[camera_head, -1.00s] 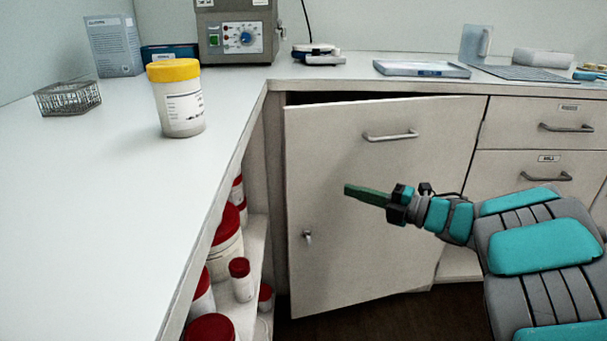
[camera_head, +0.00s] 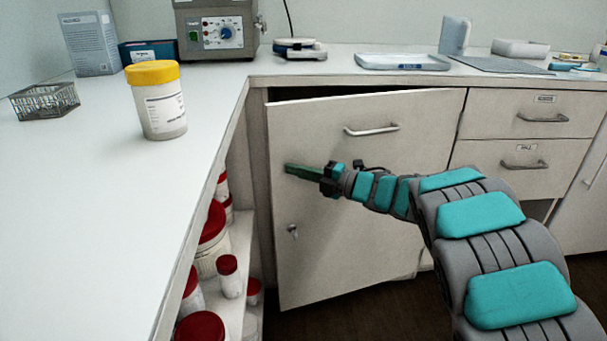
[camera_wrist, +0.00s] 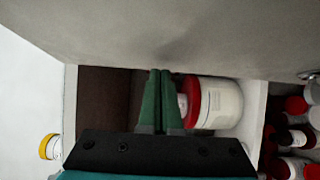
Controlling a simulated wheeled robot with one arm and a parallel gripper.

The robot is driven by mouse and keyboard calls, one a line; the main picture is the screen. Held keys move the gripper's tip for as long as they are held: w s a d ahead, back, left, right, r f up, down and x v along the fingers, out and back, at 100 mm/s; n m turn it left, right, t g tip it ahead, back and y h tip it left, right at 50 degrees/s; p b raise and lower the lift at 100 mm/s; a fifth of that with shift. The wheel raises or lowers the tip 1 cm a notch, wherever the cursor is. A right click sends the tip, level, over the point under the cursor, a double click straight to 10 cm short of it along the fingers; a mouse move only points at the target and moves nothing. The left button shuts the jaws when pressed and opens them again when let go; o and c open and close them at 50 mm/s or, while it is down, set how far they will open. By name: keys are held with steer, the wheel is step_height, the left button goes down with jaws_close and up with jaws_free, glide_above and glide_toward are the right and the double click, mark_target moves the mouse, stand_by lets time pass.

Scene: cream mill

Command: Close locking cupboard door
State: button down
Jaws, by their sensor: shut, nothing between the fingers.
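The cupboard door (camera_head: 365,230) is a pale panel under the counter, hinged at its right side and standing ajar. A dark gap shows along its top, and its left edge stands out from the frame. It has a bar handle (camera_head: 372,130) near the top and a small metal lock knob (camera_head: 292,231) low on the left. My gripper (camera_head: 287,168), with green fingers, is shut and empty in front of the door near its left edge; I cannot tell if it touches. In the wrist view the shut fingers (camera_wrist: 160,75) point toward the door panel (camera_wrist: 180,30).
A side counter (camera_head: 95,220) runs along the left, with open shelves of red-lidded jars (camera_head: 228,276) below. A yellow-lidded jar (camera_head: 160,105) and a wire basket (camera_head: 45,101) stand on it. Drawers (camera_head: 525,115) lie right of the door. The floor below the door is clear.

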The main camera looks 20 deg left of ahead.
steer(key=shift+w+a, duration=0.3)
steer(key=shift+w, duration=0.1)
